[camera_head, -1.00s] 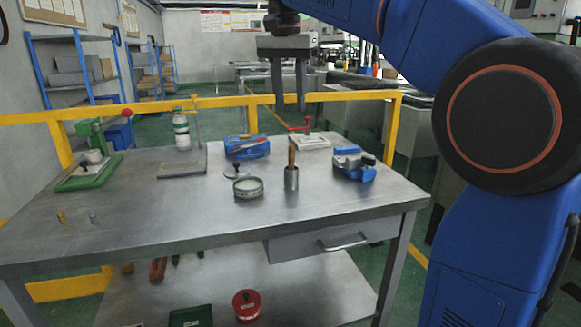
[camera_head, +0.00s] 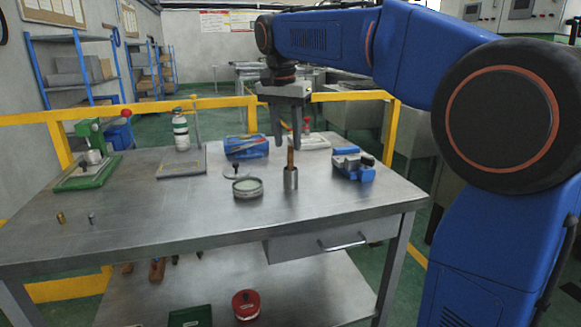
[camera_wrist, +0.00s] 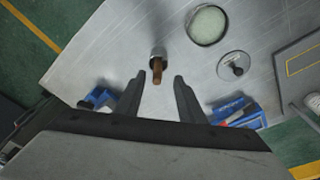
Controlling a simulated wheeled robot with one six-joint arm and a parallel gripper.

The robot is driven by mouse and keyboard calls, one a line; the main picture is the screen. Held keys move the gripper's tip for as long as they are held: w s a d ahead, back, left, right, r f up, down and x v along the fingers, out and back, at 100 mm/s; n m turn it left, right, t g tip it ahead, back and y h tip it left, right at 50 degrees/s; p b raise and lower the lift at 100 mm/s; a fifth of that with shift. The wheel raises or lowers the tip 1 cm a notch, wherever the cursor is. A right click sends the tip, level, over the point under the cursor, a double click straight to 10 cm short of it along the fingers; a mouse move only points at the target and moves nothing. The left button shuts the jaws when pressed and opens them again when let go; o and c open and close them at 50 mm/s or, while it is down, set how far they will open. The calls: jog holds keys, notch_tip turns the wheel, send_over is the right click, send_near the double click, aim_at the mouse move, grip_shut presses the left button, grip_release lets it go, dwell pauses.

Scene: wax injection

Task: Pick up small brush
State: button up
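The small brush (camera_head: 290,158) stands upright in a small metal cup (camera_head: 291,178) on the steel table; only its brown wooden handle shows above the rim. Its lower part is hidden in the cup. My gripper (camera_head: 287,144) is right above the cup, fingers pointing down, near the handle's top. In the wrist view my gripper (camera_wrist: 154,95) has its two fingers well apart, with the brush handle (camera_wrist: 157,72) seen in the gap and nothing held. I cannot tell whether the fingertips are level with the handle.
A round tin (camera_head: 248,188) stands left of the cup, and a blue vise (camera_head: 353,165) to its right. Behind are a blue box (camera_head: 246,146) and a white plate with a red handle (camera_head: 307,140). The front of the table (camera_head: 180,225) is mostly clear.

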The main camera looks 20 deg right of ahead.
aim_at(291, 156)
jog(key=shift+w+d+f, duration=0.1)
jog(key=shift+d+f, duration=0.05)
jog(key=shift+f, duration=0.8)
jog(key=shift+d+f, duration=0.2)
jog(key=shift+f, duration=0.75)
jog(key=shift+w+d+f, duration=0.1)
jog(key=shift+d+f, duration=0.05)
jog(key=shift+f, duration=0.8)
grip_shut()
